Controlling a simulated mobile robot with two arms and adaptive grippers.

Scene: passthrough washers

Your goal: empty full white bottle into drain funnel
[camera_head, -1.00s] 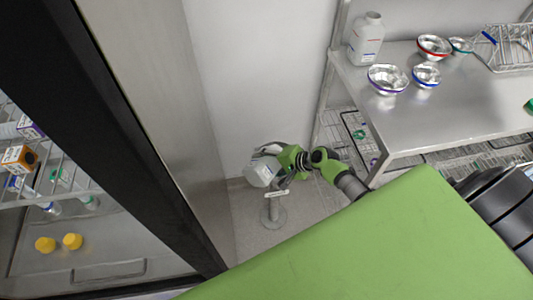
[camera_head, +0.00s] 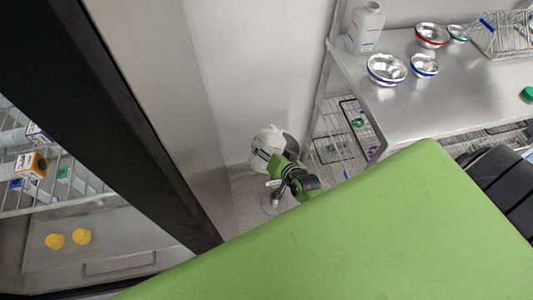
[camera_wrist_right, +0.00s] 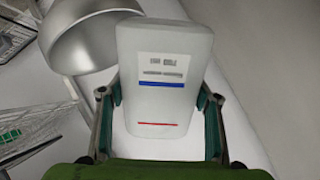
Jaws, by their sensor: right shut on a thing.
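My right gripper (camera_head: 278,164) is shut on a white bottle (camera_head: 266,146) near the wall. In the right wrist view, the two fingers (camera_wrist_right: 158,98) clasp the bottle (camera_wrist_right: 160,75) from both sides. Its label with a blue line and a red line faces that camera. The grey metal drain funnel (camera_head: 291,146) shows just right of and behind the bottle in the head view. In the right wrist view, the funnel (camera_wrist_right: 92,35) is at upper left, close beside the bottle. I cannot tell whether they touch. My left gripper is not in view.
A steel table (camera_head: 425,110) at right holds another white bottle (camera_head: 365,28), several metal bowls and a wire rack (camera_head: 503,35). A wire shelf is below it. A dark-framed cabinet (camera_head: 130,120) with shelves stands at left.

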